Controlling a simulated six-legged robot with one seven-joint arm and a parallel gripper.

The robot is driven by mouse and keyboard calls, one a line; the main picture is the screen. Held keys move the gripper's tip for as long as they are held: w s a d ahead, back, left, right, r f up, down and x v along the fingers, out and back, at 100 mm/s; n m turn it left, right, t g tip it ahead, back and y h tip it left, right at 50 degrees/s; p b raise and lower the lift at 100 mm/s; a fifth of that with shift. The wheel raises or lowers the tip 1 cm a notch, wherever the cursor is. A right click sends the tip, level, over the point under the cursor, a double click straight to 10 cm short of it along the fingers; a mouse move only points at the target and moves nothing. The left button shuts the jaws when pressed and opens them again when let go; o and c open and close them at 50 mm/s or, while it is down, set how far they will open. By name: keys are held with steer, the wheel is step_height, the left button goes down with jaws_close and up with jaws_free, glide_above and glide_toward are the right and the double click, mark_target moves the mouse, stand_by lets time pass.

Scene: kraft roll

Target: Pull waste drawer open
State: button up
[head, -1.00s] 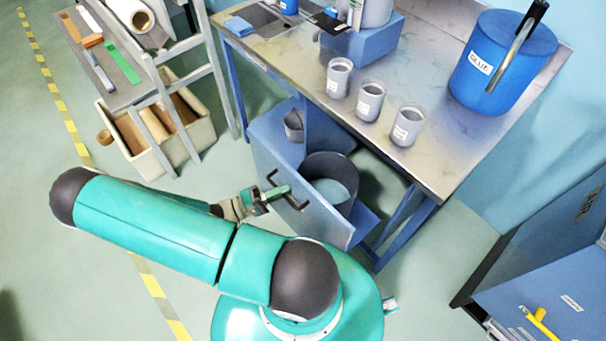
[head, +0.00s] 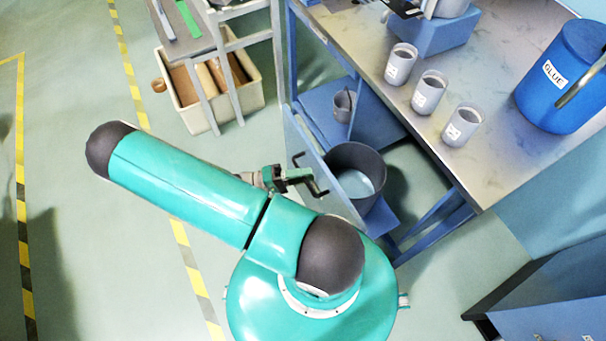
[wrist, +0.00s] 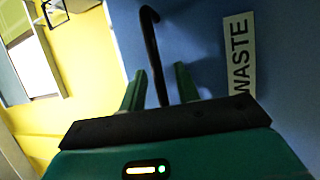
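The waste drawer stands pulled out from under the workbench, its blue front panel (head: 303,135) facing my arm. A dark grey bin (head: 356,176) and a smaller grey pail (head: 343,105) show behind the panel. In the wrist view, the blue panel (wrist: 215,55) carries a white WASTE label (wrist: 238,52). The drawer's black bar handle (wrist: 152,45) passes between the two green fingers of my gripper (wrist: 160,85). The fingers are apart, with visible gaps beside the bar.
The steel-topped workbench (head: 400,125) holds several grey cups and a blue GLUE drum (head: 565,75). A cream crate (head: 245,100) stands at the upper left beside a grey rack. A blue cabinet (head: 550,295) is at the lower right. Floor to the left is clear.

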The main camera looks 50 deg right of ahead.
steer(key=v, duration=1.3)
steer(key=shift+w+a, duration=0.25)
